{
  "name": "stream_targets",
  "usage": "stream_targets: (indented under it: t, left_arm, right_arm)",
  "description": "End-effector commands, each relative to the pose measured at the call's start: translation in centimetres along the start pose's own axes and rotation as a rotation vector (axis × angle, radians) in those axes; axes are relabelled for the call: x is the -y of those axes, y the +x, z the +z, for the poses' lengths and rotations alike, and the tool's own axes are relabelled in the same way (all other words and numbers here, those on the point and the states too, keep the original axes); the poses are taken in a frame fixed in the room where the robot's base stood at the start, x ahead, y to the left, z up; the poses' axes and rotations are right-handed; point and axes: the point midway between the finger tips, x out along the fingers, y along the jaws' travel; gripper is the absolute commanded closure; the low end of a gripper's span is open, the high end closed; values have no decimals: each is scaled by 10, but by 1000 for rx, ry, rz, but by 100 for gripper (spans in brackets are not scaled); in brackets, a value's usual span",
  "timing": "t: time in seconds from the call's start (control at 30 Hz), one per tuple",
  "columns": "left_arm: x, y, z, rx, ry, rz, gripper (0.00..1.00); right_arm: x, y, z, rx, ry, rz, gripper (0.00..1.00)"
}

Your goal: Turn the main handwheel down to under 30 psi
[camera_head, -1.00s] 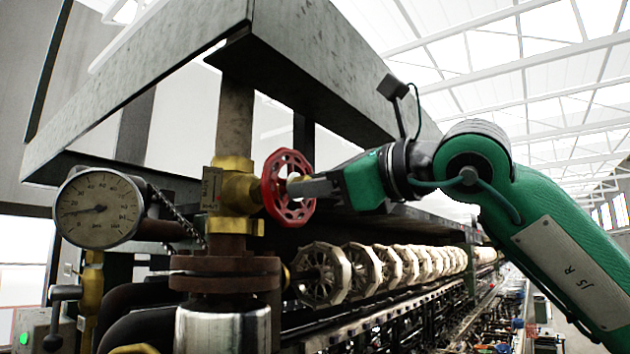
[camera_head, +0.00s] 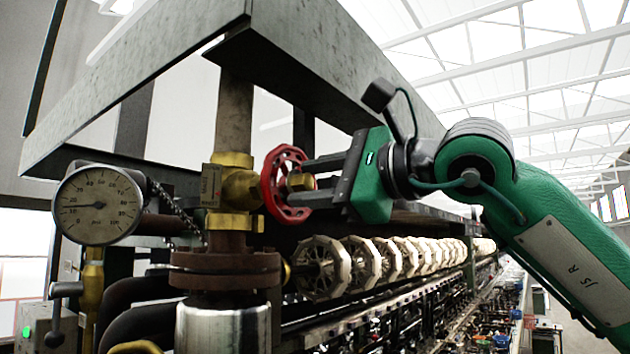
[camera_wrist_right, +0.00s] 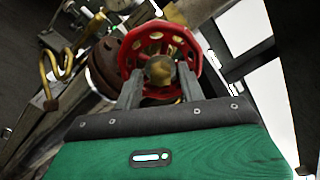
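The red main handwheel (camera_head: 271,190) stands on the brass valve (camera_head: 236,188) on a vertical pipe, with a brass hub (camera_head: 301,182) facing right. My right gripper (camera_head: 300,182) is at the wheel from the right, fingers one above the other, apart, with the hub between them. In the right wrist view, the fingers lie on either side of the hub (camera_wrist_right: 161,70), in front of the red wheel (camera_wrist_right: 124,62), with small gaps showing. The pressure gauge (camera_head: 98,222) at left has its needle pointing left, around the 20 mark; the exact value is too small to read. My left gripper is out of view.
A grey metal frame (camera_head: 140,75) overhangs the valve. A row of pale reels (camera_head: 360,262) runs back to the right below my right arm. A rusty flange (camera_head: 225,271) sits under the valve.

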Motion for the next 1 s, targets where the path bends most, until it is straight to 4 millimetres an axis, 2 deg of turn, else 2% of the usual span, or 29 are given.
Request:
stream_targets:
  t: [0.17, 0.63, 1.0]
  left_arm:
    - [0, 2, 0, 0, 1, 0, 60]
    - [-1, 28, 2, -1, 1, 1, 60]
    - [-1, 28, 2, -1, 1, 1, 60]
  right_arm:
    - [0, -3, 0, 0, 1, -1, 60]
    - [-1, -65, -1, 0, 1, -1, 60]
    - [0, -70, 0, 0, 1, 0, 60]
